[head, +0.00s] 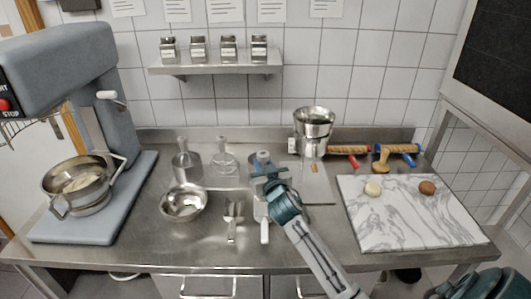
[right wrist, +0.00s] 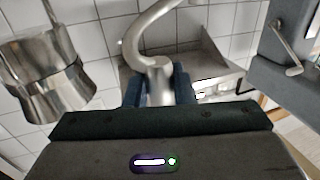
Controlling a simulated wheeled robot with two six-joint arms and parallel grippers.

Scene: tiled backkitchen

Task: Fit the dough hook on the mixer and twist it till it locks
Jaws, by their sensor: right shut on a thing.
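The grey-blue mixer (head: 60,60) stands at the left of the steel bench, with a steel bowl (head: 62,195) with handles at its base. The bowl holds something pale. Part of the mixer also shows at the right of the right wrist view (right wrist: 285,75). My right gripper (head: 264,168) is over the middle of the bench, well to the right of the mixer. In the right wrist view its blue fingers are shut on the shank of the curved metal dough hook (right wrist: 140,38). The hook's curve stands out beyond the fingers. In the head view I cannot clearly make out the hook. My left gripper is not in view.
A steel bowl (head: 184,204), a scoop (head: 233,213) and metal tools (head: 186,160) stand between my right gripper and the mixer. A shelf (head: 215,68) with jars hangs behind.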

